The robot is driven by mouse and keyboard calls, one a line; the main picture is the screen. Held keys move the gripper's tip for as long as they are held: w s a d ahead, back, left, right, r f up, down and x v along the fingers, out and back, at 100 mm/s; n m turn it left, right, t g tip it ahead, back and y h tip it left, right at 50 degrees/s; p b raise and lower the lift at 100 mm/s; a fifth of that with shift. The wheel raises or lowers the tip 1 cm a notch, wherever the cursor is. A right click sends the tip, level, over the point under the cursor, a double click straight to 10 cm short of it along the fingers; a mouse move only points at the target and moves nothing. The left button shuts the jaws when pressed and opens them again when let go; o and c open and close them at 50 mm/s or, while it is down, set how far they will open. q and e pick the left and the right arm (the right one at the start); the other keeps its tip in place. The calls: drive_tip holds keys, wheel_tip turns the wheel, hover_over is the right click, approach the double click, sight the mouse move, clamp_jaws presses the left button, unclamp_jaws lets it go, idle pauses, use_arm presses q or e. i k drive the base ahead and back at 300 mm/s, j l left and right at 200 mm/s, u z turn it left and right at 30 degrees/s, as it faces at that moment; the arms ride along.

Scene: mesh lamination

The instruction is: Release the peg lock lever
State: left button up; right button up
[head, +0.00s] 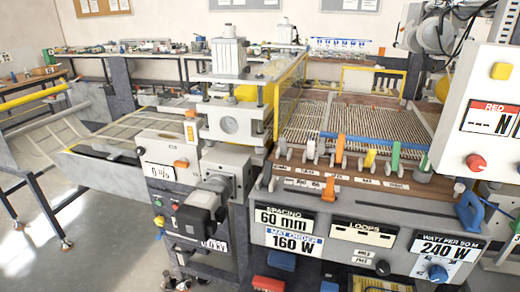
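A blue lever (470,212) stands tilted at the right end of the peg machine's front panel (345,225). No label on it is readable, so I cannot be sure it is the peg lock lever. A row of pegs runs along the front of the woven mesh bed (375,118), with an orange upright piece (340,150), a yellow one (370,157) and a green one (395,155) among them. A thin blue bar (375,141) lies across behind the row. Neither of my grippers is in view.
A press (229,125) with a dark block (193,215) jutting forward stands left of the panel. A white control box (493,120) with a red knob (476,162) overhangs the right side. A blue knob (437,273) sits low on the panel. Open floor (90,235) lies at left.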

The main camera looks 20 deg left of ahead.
sight(268, 168)
drive_tip(key=i+j, duration=0.65)
drive_tip(key=j, duration=0.2)
